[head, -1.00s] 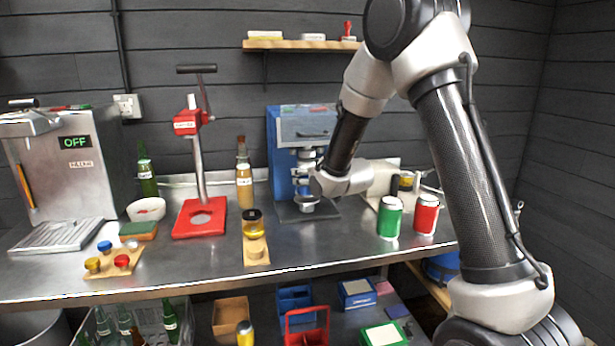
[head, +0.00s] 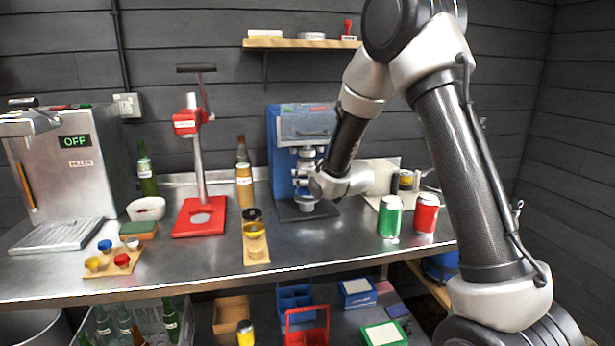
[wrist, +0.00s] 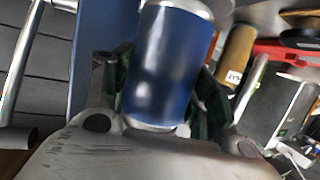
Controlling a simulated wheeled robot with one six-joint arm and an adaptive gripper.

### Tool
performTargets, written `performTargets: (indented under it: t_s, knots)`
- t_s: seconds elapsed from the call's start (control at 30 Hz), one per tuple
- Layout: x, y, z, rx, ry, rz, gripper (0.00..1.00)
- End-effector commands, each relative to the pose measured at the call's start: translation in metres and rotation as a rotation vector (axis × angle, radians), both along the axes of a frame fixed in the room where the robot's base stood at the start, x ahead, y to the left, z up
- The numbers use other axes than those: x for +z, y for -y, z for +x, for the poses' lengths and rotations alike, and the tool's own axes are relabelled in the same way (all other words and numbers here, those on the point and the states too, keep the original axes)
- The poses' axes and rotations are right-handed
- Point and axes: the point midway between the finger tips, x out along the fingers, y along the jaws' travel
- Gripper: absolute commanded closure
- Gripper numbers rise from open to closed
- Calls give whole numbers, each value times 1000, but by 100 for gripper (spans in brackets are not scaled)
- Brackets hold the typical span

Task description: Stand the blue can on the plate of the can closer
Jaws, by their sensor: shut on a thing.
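The blue can (wrist: 165,65) fills the middle of the wrist view, with dark green finger pads on both sides of it. My gripper (wrist: 165,90) is shut on it. In the head view my gripper (head: 312,184) is at the front of the can closer (head: 280,150), a blue machine with a grey head. The gripper and wrist mostly hide the can there. The dark base of the closer (head: 290,213) shows below the gripper. Whether the can touches the plate cannot be told.
A green can (head: 390,216) and a red can (head: 426,213) stand right of the closer. The front counter between strip and green can is clear.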

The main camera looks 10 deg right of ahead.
Motion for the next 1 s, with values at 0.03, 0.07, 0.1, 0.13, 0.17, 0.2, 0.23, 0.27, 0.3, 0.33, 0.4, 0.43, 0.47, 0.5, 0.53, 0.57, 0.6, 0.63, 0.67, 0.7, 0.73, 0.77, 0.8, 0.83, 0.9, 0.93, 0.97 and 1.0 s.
performTargets:
  t_s: [0.03,0.07,0.1,0.13,0.17,0.2,0.23,0.27,0.3,0.33,0.4,0.43,0.47,0.5,0.53,0.57,0.6,0.63,0.67,0.7,0.73,0.77,0.8,0.83,0.9,0.93,0.97,1.0]
  knots:
    - [0,0,0,0,1,0,62]
    - [-1,0,0,0,2,1,62]
    - [-1,0,0,0,2,1,62]
    - [-2,0,0,0,2,1,62]
    - [-2,0,0,0,2,1,62]
    - [-2,0,0,0,2,1,62]
    - [-2,0,0,0,2,1,62]
    - [-2,0,0,0,2,1,62]
    - [-2,0,0,0,2,1,62]
    - [-2,0,0,0,2,1,62]
    - [-2,0,0,0,2,1,62]
    - [-2,0,0,0,2,1,62]
    - [-2,0,0,0,1,0,62]
    - [-2,0,0,0,1,0,62]
    - [-2,0,0,0,1,0,62]
    - [-3,0,0,0,1,0,62]
    - [-3,0,0,0,1,0,62]
    - [-3,0,0,0,1,0,62]
    - [-3,0,0,0,1,0,62]
    - [-3,0,0,0,1,0,62]
    - [-3,0,0,0,1,0,62]
    - [-3,0,0,0,1,0,62]
    - [-3,0,0,0,1,0,62]
    - [-3,0,0,0,1,0,42]
    - [-3,0,0,0,1,0,29]
    - [-3,0,0,0,1,0,23]
    - [-3,0,0,0,1,0,18]
    - [-3,0,0,0,1,0,18]
